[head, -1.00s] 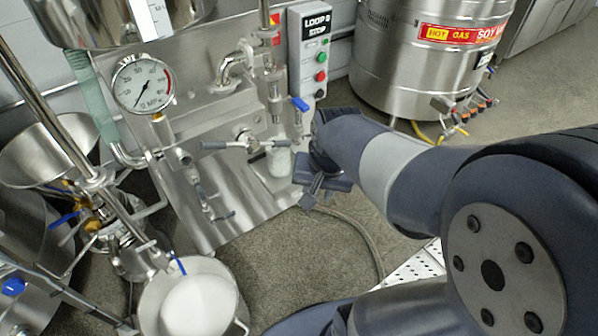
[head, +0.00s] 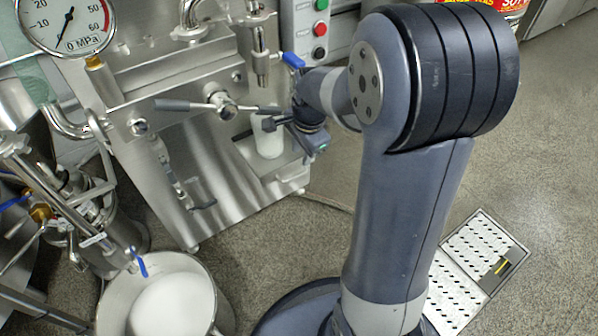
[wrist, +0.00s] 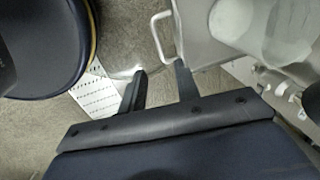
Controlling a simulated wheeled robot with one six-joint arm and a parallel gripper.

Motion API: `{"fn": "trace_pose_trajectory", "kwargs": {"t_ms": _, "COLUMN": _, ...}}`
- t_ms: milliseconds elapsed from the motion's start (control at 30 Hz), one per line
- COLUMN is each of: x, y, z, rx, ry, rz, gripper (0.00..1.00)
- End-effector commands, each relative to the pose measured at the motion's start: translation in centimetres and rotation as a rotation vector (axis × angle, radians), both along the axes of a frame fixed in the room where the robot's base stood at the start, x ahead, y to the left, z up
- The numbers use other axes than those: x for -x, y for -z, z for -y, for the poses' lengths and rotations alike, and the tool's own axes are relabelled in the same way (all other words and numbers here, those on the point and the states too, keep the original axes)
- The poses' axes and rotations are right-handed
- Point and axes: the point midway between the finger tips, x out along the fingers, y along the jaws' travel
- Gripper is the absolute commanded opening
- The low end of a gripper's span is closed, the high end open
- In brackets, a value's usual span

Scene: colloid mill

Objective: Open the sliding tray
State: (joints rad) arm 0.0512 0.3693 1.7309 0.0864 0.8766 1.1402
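The sliding tray is a flat metal shelf low on the front of the steel machine in the head view (head: 290,179). A jar with whitish contents (head: 268,142) stands on it. In the wrist view the tray (wrist: 195,30) fills the upper middle, with a pale bar handle (wrist: 155,38) along its left edge. My gripper (wrist: 160,72) is open and empty, its two dark fingers apart. The handle's near end lies at or just beyond the fingertips; I cannot tell whether they touch. In the head view my gripper (head: 308,143) is beside the tray, partly hiding it.
A long lever (head: 190,106) sticks out above the tray. A blue-handled valve (head: 293,60) and button panel (head: 320,30) are behind my gripper. A pot of white liquid (head: 165,290) stands at lower left. Floor before the tray is open.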

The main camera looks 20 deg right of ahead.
Motion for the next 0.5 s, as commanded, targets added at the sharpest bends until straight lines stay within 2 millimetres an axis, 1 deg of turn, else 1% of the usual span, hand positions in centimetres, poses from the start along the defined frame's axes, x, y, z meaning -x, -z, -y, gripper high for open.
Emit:
{"fn": "trace_pose_trajectory", "kwargs": {"t_ms": 33, "x": -0.1, "y": 1.4, "z": -0.1, "rx": 0.0, "ry": -0.001, "rz": -0.004, "gripper": 0.31}}
{"fn": "trace_pose_trajectory", "kwargs": {"t_ms": 200, "x": -0.6, "y": 4.8, "z": -0.3, "rx": 0.0, "ry": -0.002, "rz": -0.004, "gripper": 0.31}}
{"fn": "trace_pose_trajectory", "kwargs": {"t_ms": 300, "x": -0.9, "y": 6.5, "z": -0.4, "rx": 0.0, "ry": -0.002, "rz": -0.004, "gripper": 0.31}}
{"fn": "trace_pose_trajectory", "kwargs": {"t_ms": 400, "x": -1.2, "y": 7.8, "z": -0.4, "rx": 0.001, "ry": -0.002, "rz": -0.004, "gripper": 0.31}}
{"fn": "trace_pose_trajectory", "kwargs": {"t_ms": 500, "x": -1.4, "y": 8.5, "z": -0.5, "rx": 0.0, "ry": -0.002, "rz": -0.002, "gripper": 0.31}}
